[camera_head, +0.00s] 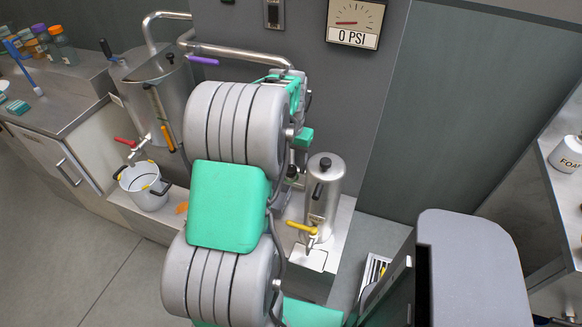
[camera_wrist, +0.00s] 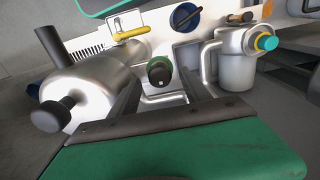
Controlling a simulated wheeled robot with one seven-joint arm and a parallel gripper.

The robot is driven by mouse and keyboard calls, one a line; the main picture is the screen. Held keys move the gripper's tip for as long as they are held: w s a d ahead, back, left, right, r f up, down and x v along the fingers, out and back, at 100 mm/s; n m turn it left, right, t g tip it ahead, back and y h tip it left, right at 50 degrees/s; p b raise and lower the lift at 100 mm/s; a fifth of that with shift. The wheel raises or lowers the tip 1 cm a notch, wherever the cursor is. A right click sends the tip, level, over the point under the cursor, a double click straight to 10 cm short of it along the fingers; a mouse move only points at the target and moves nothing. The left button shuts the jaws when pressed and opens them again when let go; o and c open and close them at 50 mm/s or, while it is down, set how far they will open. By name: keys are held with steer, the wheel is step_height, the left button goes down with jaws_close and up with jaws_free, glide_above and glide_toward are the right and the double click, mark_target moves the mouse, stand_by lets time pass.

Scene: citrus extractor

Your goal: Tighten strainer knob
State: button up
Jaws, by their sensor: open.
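In the wrist view, a round dark knob with a green rim and a small pale square at its centre (camera_wrist: 159,71) shows between my fingertips; I cannot tell for sure that it is the strainer knob. My gripper (camera_wrist: 163,82) is open, with one finger on each side of this knob in the picture. Whether either finger touches it is not clear. A silver cylinder with a black knob on top (camera_head: 325,190) stands right of my arm in the head view. It also shows at the left of the wrist view (camera_wrist: 85,93). My arm hides my gripper in the head view.
A yellow-handled valve (camera_head: 302,227) sits low on the silver cylinder. A silver jug with a teal-tipped fitting (camera_wrist: 237,65) is right of my fingers. A tall steel tank (camera_head: 160,90) and a white pot (camera_head: 146,194) stand left of my arm. A gauge (camera_head: 355,22) reads 0 PSI.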

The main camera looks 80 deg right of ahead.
mark_target(291, 168)
step_height(291, 168, up, 5)
steer(key=shift+r, duration=0.2)
stand_by(0.5)
steer(key=w+a+r+n+t+h+p, duration=0.1)
steer(key=w+a+r+n, duration=0.3)
steer(key=w+a, duration=0.75)
steer(key=w+a+r+n, duration=0.2)
steer(key=w+a+n, duration=0.4)
steer(key=w+a, duration=0.6)
steer(key=a+n+t+y+p, duration=0.1)
steer(key=a+n, duration=0.8)
steer(key=a, duration=1.4)
steer(key=shift+w+a+f+t, duration=0.15)
steer(key=shift+a+t, duration=0.2)
steer(key=shift+t, duration=0.25)
